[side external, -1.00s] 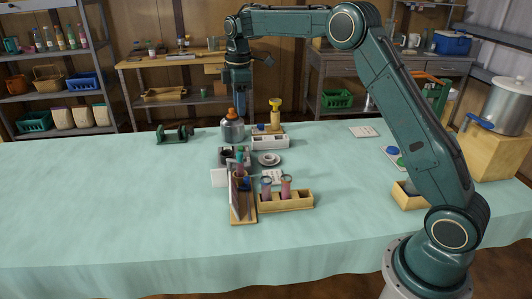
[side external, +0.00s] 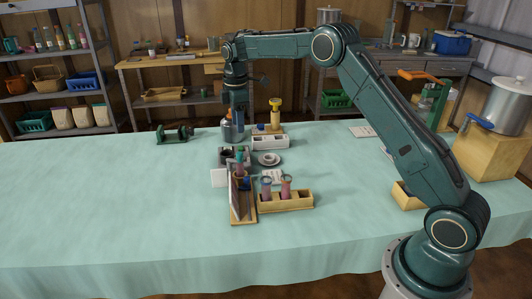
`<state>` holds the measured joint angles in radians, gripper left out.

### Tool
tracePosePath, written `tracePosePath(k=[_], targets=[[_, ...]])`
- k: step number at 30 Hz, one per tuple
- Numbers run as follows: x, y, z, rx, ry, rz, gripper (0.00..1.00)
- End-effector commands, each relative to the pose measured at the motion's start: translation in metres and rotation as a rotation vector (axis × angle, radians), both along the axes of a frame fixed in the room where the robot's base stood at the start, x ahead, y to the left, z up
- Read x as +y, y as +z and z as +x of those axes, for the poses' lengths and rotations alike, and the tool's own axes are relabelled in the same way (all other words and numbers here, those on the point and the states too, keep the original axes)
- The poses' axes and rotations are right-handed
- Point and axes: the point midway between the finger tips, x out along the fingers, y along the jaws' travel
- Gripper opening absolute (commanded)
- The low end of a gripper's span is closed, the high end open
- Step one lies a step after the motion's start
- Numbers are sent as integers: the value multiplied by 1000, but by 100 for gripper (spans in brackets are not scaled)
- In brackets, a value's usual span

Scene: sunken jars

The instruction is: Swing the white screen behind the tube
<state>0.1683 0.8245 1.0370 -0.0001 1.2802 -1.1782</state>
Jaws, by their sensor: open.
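The white screen (side external: 219,177) is a small pale panel at the left of a wooden stand (side external: 246,217) near the middle of the table. My gripper (side external: 238,112) points down beyond the stand, over a grey metal jar (side external: 232,132), and hides the jar's top. It is open, apart from the screen.
A wooden rack (side external: 286,201) with two pink tubes stands right of the stand. A white block (side external: 270,142), a round dish (side external: 269,159) and a yellow-topped object (side external: 275,108) are close behind. A dark green device (side external: 174,134) sits left. The table's left front is clear.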

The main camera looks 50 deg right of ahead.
Motion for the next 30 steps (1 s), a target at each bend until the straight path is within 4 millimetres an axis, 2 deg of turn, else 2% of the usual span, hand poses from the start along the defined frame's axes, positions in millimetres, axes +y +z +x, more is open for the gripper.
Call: tracePosePath(k=[12,18,24,30], targets=[[0,-66,-1,3,0,1,43],[0,-90,-1,3,0,1,43],[0,-103,0,1,0,1,43],[0,-106,0,0,0,0,43]])
